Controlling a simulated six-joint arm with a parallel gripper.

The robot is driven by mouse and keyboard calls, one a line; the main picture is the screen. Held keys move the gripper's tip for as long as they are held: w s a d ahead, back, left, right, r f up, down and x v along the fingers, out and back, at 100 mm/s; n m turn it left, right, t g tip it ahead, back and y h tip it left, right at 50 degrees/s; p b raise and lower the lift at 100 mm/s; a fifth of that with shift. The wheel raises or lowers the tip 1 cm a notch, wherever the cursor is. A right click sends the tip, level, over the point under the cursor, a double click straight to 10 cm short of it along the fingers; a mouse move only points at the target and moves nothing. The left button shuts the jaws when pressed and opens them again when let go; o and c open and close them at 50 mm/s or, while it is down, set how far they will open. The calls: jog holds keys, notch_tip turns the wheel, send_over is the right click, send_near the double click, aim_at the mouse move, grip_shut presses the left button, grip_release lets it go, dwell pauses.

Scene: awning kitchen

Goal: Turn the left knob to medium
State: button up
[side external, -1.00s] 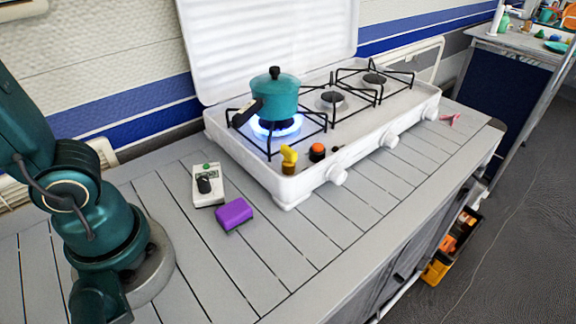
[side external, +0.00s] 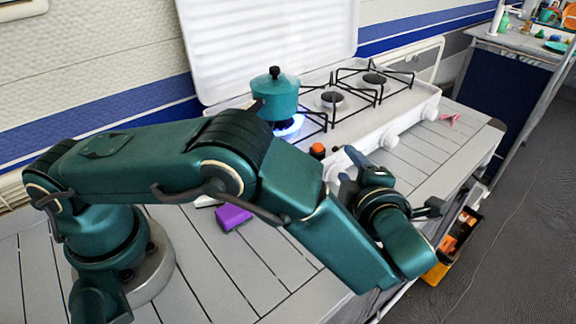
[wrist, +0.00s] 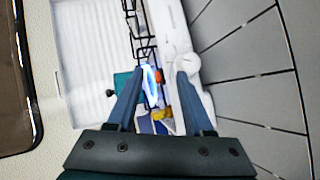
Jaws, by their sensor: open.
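The white stove (side external: 355,140) has white knobs along its front. The left knob (side external: 334,172) is partly covered by my gripper (side external: 349,167) in the side view. In the wrist view, a white knob (wrist: 181,62) shows just beyond my right fingertip, close to the orange-red button. My gripper (wrist: 160,73) is open with nothing held between its fingers. I cannot tell whether a finger touches the knob. The left burner burns with a blue flame (side external: 290,127) under a teal pot (side external: 275,97).
An orange-red button (side external: 317,150) sits beside the left knob. Another white knob (side external: 389,141) is farther right. A purple sponge (side external: 233,217) lies on the grey counter (side external: 440,140). A yellow thing (wrist: 162,114) shows low between my fingers. The stove lid (side external: 270,45) stands open behind.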

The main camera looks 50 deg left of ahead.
jog(key=f, duration=0.1)
jog(key=s+d+f+m, duration=0.1)
jog(key=s+d+f+m+t, duration=0.1)
jog(key=f, duration=0.1)
jog(key=shift+f, duration=0.1)
jog(key=shift+x, duration=2.35)
jog(key=shift+h, duration=0.3)
grip_shut()
jog(key=shift+f, duration=0.1)
